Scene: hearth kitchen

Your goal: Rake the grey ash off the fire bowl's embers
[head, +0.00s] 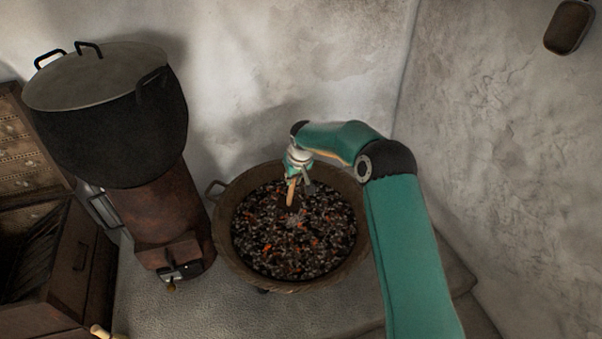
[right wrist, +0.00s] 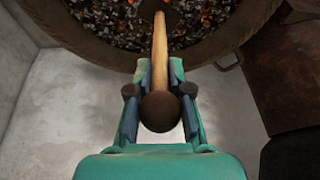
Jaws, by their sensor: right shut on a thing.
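The fire bowl (head: 357,251) is a round brown metal bowl filled with dark and grey coals, with orange glowing embers (head: 267,247) among them. A paler grey ash patch (head: 296,219) shows near the middle. My right gripper (head: 298,180) is over the back part of the bowl, shut on a wooden handle (head: 291,191) that slants down toward the coals. In the right wrist view the handle (right wrist: 160,62) runs between the fingers (right wrist: 160,92) out over the bowl's rim (right wrist: 110,54), its knobbed end near the camera. The tool's head is hard to make out. My left gripper is not in view.
A large black lidded pot (head: 110,125) stands on a rusty cylindrical stove (head: 165,212) left of the bowl. A dark wooden cabinet (head: 60,262) is at far left. Walls close in behind and at right. The pale floor ledge (head: 200,305) in front is clear.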

